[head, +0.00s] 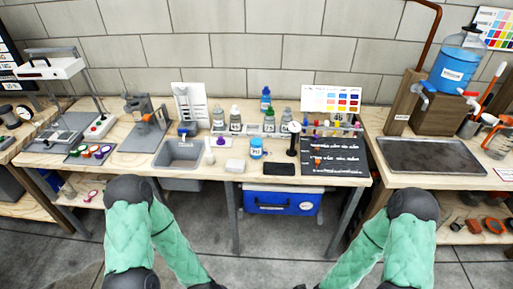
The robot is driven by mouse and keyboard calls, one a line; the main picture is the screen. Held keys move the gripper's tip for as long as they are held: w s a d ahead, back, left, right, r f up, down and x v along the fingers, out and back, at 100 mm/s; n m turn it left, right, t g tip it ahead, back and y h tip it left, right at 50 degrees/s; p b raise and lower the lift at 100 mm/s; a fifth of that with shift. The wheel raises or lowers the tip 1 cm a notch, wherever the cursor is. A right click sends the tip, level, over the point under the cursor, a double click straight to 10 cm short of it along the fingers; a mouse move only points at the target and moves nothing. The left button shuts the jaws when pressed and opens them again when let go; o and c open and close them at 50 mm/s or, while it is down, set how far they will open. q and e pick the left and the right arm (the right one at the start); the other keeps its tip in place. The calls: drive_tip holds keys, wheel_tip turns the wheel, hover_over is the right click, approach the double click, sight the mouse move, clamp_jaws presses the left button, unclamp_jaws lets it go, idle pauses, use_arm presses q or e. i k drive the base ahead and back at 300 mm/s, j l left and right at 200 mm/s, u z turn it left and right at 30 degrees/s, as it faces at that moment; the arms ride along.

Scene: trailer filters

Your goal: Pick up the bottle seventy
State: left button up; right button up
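Several small labelled bottles stand in a row at the back of the middle workbench: a grey bottle (218,119), another (235,121), a green-capped bottle (269,122) and one more grey bottle (286,119). A blue bottle (265,99) stands behind them. A blue jar with a white label (256,149) stands nearer the front edge. The labels are too small to read, so I cannot tell which is bottle seventy. Both my arms hang low in front of the bench, away from the bottles. Neither gripper shows.
A grey sink (180,153) lies left of the bottles. A black pump-like item (293,139), a black pad (279,169) and a dark board (340,157) lie to the right. A blue cooler (283,202) sits below. A large blue jug (455,70) stands on the right bench.

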sight(255, 142)
drive_tip(key=i+u, duration=0.35)
drive_tip(key=i+l+u, duration=0.2)
drive_tip(key=u, duration=0.15)
drive_tip(key=i+l+u, duration=0.35)
drive_tip(key=j, duration=0.1)
